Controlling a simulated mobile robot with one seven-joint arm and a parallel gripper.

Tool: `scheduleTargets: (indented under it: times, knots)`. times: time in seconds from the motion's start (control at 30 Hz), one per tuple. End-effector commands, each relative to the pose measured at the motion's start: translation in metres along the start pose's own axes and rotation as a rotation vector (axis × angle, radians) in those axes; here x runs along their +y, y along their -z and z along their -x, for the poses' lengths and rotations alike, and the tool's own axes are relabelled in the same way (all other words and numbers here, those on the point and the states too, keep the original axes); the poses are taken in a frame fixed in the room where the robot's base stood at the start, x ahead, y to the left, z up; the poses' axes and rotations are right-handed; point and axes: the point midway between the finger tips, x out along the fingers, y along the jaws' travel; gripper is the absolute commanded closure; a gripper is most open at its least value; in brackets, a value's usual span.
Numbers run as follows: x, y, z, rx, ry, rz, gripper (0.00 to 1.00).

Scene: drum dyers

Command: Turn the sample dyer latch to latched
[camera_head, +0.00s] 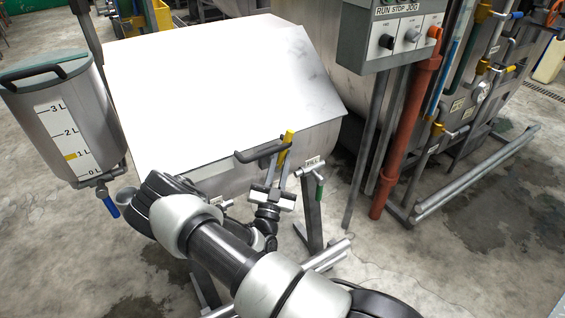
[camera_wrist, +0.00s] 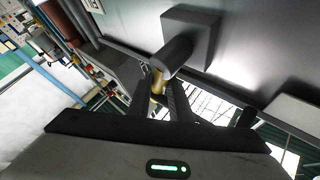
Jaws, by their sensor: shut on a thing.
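The sample dyer is the grey metal drum with a large pale sloping lid (camera_head: 215,85). Its latch lever (camera_head: 288,141) shows as a yellow piece at the drum's front, beside a dark bar handle (camera_head: 255,154). The lever stands near upright, leaning slightly right. My gripper (camera_head: 279,165) reaches it from below and its fingers are shut on it. In the wrist view, my gripper (camera_wrist: 161,100) closes around a yellow part of the latch (camera_wrist: 157,82), below a dark round pivot (camera_wrist: 171,54). The fingers hide part of the lever.
A measuring tank (camera_head: 62,115) with a blue-handled tap stands at left. A green-handled valve (camera_head: 319,188) is just right of my gripper. A control box (camera_head: 405,35) and a red pipe (camera_head: 405,140) stand further right. The floor at right front is clear.

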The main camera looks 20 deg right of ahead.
Motion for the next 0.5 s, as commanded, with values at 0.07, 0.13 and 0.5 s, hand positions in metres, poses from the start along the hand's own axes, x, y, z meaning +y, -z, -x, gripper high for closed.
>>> scheduleTargets:
  times: [0.07, 0.13, 0.5]
  knots:
    - [-0.0018, -0.0075, 0.0071, 0.052, 0.061, 0.064, 1.0]
    - [-0.0038, -0.0057, 0.0076, 0.092, 0.097, 0.108, 1.0]
    - [-0.0077, 0.0006, 0.0059, 0.137, 0.132, 0.154, 1.0]
